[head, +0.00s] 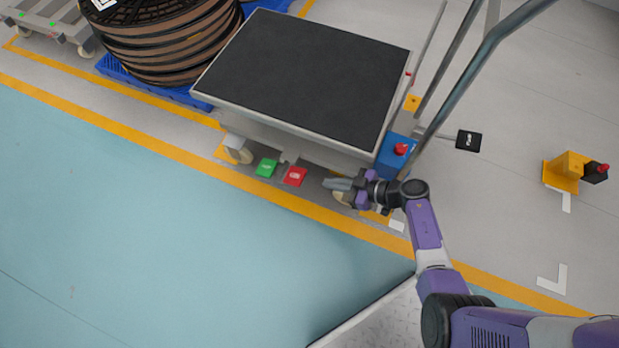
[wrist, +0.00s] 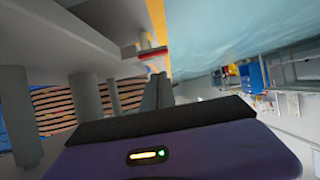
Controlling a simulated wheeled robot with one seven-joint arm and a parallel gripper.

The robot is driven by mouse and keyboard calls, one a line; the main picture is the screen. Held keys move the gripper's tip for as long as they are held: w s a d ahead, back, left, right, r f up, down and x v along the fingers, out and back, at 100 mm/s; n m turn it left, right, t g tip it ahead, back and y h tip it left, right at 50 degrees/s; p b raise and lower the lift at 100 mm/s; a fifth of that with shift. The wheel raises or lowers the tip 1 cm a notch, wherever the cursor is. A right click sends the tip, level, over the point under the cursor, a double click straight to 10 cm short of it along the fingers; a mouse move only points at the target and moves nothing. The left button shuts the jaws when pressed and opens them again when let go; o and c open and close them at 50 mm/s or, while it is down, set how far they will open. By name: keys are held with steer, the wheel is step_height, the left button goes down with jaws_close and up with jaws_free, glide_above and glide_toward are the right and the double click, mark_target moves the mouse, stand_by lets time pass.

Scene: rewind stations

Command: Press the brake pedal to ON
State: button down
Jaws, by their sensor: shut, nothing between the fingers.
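The platform cart has a dark top (head: 305,75) and two foot pedals under its near edge. The red pedal (head: 295,176) has a pale mark on it, and the green pedal (head: 267,167) is just left of it. I cannot tell from here how far either is pressed. My gripper (head: 328,184) is shut and empty, low beside the cart, a short way right of the red pedal and apart from it. In the wrist view the red pedal (wrist: 152,53) shows edge-on, beyond my shut fingers (wrist: 158,92). The green pedal is not distinguishable there.
Casters (head: 238,150) stand under the cart. A blue box with a red button (head: 401,149) is at its right corner, near my wrist. A cable reel (head: 165,40) stands behind left. A yellow post (head: 567,170) is at right. The teal floor (head: 150,220) in front is clear.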

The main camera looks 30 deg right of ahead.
steer(key=b+x, duration=0.5)
steer(key=x, duration=0.5)
steer(key=shift+b, duration=0.35)
